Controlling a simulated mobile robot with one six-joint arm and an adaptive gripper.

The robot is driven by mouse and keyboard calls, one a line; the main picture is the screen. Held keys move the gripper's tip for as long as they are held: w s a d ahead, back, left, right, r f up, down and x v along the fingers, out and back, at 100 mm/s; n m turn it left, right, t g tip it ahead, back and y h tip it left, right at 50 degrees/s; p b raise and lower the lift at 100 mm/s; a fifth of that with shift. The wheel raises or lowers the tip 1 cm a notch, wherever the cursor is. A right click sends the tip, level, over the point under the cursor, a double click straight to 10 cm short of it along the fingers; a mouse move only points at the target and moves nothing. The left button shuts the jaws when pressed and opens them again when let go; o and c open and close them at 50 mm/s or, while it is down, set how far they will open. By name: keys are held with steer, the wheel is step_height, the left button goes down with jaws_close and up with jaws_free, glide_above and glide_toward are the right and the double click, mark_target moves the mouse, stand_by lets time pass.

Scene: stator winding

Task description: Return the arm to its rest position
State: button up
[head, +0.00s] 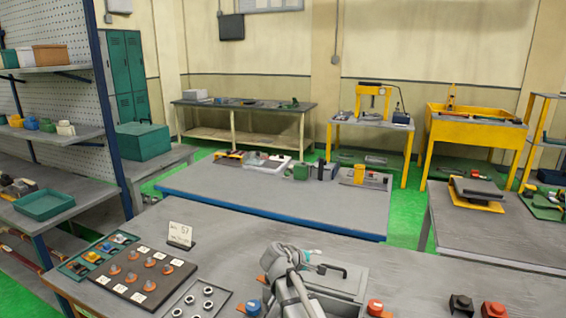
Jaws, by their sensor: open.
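Part of my arm, light grey with rounded joints, shows at the bottom centre in the head view, in front of the near bench (420,280). It covers the left part of a grey box with a black handle. My gripper's fingers cannot be made out; they are hidden or below the picture's edge. I see nothing held.
The grey box (345,287) stands on the near bench. A blue knob (253,307), a red knob (375,307) and black and red blocks are around it.

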step_height(320, 180, up, 6)
steer(key=p, duration=0.5)
